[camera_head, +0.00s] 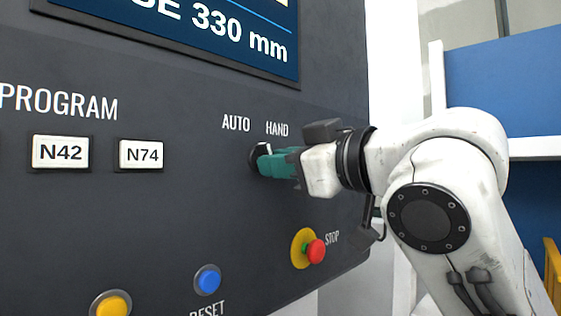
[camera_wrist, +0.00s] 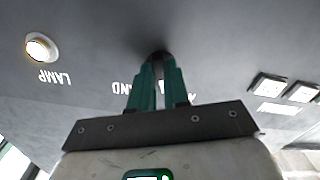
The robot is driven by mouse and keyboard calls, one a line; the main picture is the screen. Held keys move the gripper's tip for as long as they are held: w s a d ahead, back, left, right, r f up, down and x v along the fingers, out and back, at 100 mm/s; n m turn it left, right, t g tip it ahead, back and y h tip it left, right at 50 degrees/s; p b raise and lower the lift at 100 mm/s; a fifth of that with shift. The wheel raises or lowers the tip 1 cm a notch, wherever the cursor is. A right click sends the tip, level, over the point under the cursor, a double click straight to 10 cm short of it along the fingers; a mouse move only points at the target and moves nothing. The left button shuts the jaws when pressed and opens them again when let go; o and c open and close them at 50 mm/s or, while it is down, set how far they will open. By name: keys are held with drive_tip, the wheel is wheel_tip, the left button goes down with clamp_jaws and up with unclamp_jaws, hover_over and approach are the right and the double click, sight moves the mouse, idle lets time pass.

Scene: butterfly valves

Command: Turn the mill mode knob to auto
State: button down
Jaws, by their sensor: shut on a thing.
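The mill mode knob (camera_head: 254,158) is a small dark knob on the dark grey panel, below the printed words AUTO and HAND. My gripper (camera_head: 268,163) has green fingers and is shut on the knob, coming from the right. A small white mark shows at the knob's upper right, on the HAND side, but the fingers cover much of the knob and its exact angle is hard to tell. In the wrist view, my gripper (camera_wrist: 158,72) closes around the dark knob (camera_wrist: 158,55), with the HAND label partly hidden behind the fingers.
A red STOP button (camera_head: 316,251) on a yellow base sits below my gripper. A blue RESET button (camera_head: 208,280) and a yellow button (camera_head: 111,303) are lower left. Program buttons N42 (camera_head: 60,153) and N74 (camera_head: 141,155) are left. A lamp button (camera_wrist: 41,47) shows in the wrist view.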

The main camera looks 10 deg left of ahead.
drive_tip(key=shift+n, duration=0.8)
drive_tip(key=c, duration=1.1)
unclamp_jaws()
drive_tip(key=shift+d, duration=0.1)
drive_tip(key=b+v, duration=0.2)
drive_tip(key=v, duration=0.8)
drive_tip(key=shift+s+d, duration=0.25)
